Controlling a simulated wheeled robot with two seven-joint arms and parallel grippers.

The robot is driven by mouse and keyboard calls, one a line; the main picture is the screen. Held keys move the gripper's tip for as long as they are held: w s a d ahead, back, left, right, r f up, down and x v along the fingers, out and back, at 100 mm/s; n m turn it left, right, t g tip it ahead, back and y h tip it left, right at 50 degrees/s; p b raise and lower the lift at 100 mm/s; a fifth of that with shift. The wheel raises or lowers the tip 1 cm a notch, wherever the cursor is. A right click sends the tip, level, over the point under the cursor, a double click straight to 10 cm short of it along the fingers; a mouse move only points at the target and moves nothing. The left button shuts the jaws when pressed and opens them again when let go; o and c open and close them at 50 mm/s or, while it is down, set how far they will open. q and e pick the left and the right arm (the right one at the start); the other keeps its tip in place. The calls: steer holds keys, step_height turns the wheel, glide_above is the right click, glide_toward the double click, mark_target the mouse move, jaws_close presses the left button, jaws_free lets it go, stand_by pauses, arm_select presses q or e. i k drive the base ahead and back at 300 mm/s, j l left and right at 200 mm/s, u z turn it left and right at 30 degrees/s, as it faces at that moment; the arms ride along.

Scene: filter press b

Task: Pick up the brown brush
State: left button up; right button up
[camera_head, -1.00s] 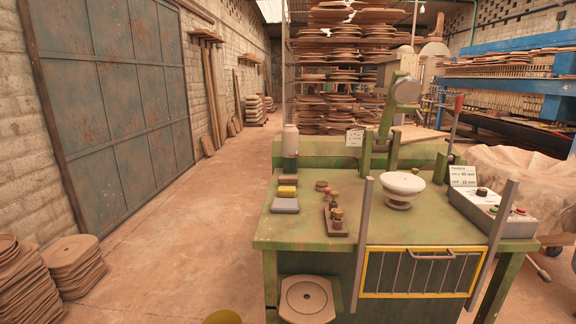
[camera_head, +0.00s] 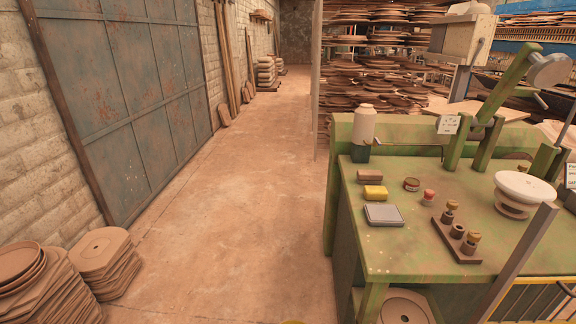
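A small brown block (camera_head: 369,177), which looks like the brown brush, lies near the left edge of the green bench (camera_head: 400,250). It sits just behind a yellow block (camera_head: 375,192). A grey flat block (camera_head: 383,215) lies in front of the yellow one. Bristles are too small to make out. Neither of my grippers shows in the head view.
A white bottle (camera_head: 364,126) stands behind the brown block. A round tin (camera_head: 411,184), a stamp rack (camera_head: 457,240) and a white bowl-shaped part (camera_head: 524,188) are to its right. Stacked tiles (camera_head: 105,258) stand at the left. The floor (camera_head: 235,215) between is clear.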

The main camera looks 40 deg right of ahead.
mark_target(365, 178)
steer(key=i+j+z, duration=0.1)
steer(key=i, duration=0.45)
steer(key=i+j, duration=0.1)
steer(key=i, duration=0.45)
steer(key=i+j+z, duration=0.15)
steer(key=i, duration=0.45)
steer(key=i+z, duration=0.55)
steer(key=z, duration=0.2)
steer(key=i+z, duration=0.4)
steer(key=i+j+z, duration=0.15)
steer(key=z, duration=0.2)
steer(key=k+j, duration=0.05)
steer(key=j, duration=0.05)
